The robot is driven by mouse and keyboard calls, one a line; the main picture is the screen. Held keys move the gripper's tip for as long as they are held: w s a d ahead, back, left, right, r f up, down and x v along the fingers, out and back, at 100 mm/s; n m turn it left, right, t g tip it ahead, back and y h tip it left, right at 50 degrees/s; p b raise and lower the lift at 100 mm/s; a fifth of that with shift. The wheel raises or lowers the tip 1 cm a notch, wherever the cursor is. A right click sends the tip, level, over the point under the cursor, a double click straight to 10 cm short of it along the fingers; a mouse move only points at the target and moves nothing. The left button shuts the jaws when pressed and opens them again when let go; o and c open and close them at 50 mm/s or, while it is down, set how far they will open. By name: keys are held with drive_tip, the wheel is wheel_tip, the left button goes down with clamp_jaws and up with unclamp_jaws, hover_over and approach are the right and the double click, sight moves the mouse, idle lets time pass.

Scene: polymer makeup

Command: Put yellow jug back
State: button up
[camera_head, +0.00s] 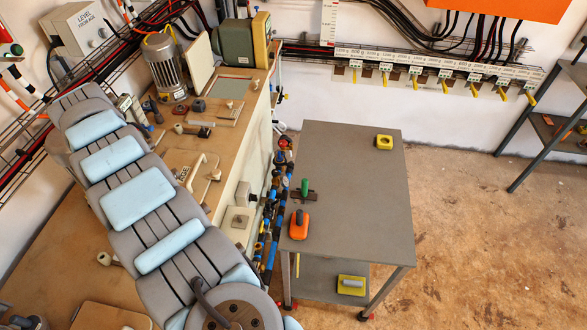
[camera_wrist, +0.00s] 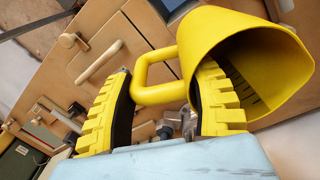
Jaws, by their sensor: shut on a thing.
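The yellow jug (camera_wrist: 228,35) fills the upper right of the wrist view, lying tilted with its wide mouth facing the lower right. Its looped handle (camera_wrist: 155,93) passes between the two yellow ridged fingers of my gripper (camera_wrist: 163,82). The jug and my gripper do not show in the head view, where my arm covers the lower left.
A wooden bench (camera_head: 225,115) with a motor (camera_head: 165,66) stands left. A labelled rail (camera_head: 440,64) runs along the wall. Open floor (camera_head: 475,230) lies right.

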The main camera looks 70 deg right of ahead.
drive_tip(key=shift+w+a+r, duration=0.1)
drive_tip(key=shift+w+a, duration=0.15)
drive_tip(key=shift+a, duration=0.3)
drive_tip(key=shift+w+a+r, duration=0.15)
drive_tip(key=shift+w+a, duration=0.15)
drive_tip(key=shift+a, duration=0.3)
drive_tip(key=shift+w+a+r, duration=0.1)
drive_tip(key=shift+w+a, duration=0.15)
drive_tip(key=shift+a, duration=0.3)
drive_tip(key=shift+w+a, duration=0.1)
drive_tip(key=shift+a, duration=0.1)
